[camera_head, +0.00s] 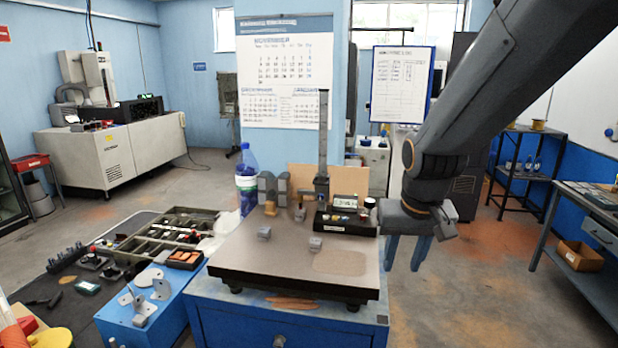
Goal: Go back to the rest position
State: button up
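My gripper (406,254) hangs at the end of my dark grey arm, right of centre. Its two blue fingers point down and stand apart with nothing seen between them. It is just beyond the right edge of the bench's dark surface plate (290,270), apart from it in the picture. A height gauge (322,150) stands upright at the back of the plate. A black box with a small display (345,203) sits beside it.
A water bottle (247,180) stands behind the plate's left corner. A parts tray (165,235) and a blue box with grey brackets (150,310) are to the left. A side bench (595,205) and a black shelf (525,170) are to the right. Floor between is open.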

jog(key=s+f, duration=0.7)
jog(key=s, duration=0.2)
notch_tip(320, 180, down, 12)
jog(key=g+b, duration=0.2)
jog(key=b, duration=0.8)
jog(key=shift+w+d+r+n, duration=0.2)
jog(key=shift+w+n, duration=0.05)
jog(key=shift+n, duration=0.05)
dwell(2.3)
